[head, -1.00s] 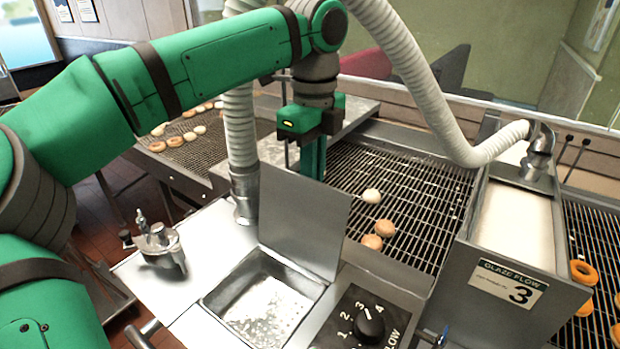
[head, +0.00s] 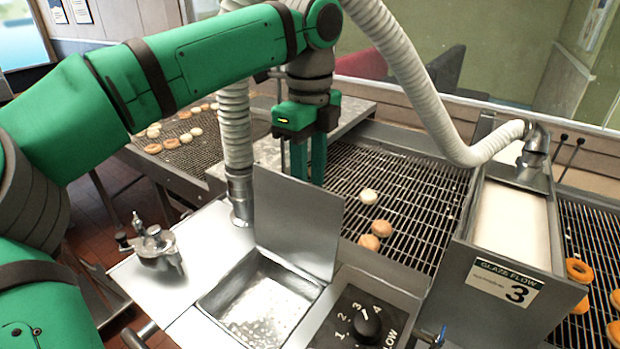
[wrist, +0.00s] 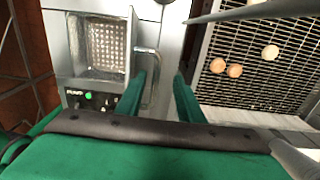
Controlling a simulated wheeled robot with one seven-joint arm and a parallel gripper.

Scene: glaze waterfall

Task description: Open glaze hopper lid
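The glaze hopper lid (head: 297,222) is a flat metal panel standing open, roughly upright, at the back edge of the hopper (head: 210,303). The square hopper opening is uncovered and its shiny inside shows; the hopper also shows in the wrist view (wrist: 82,72). My gripper (head: 308,165) points down just behind the lid, whose top hides the fingertips in the head view. In the wrist view my gripper (wrist: 163,82) has its two green fingers apart with nothing held between them. A bent metal handle (wrist: 152,75) shows close to the left finger; I cannot tell whether they touch.
A wire conveyor (head: 410,190) with a few doughnuts lies behind and right of the lid. A flow knob (head: 367,324) is right of the hopper. A glaze box (head: 510,290) and a white hose (head: 430,110) stand right. A metal fitting (head: 158,250) sits left.

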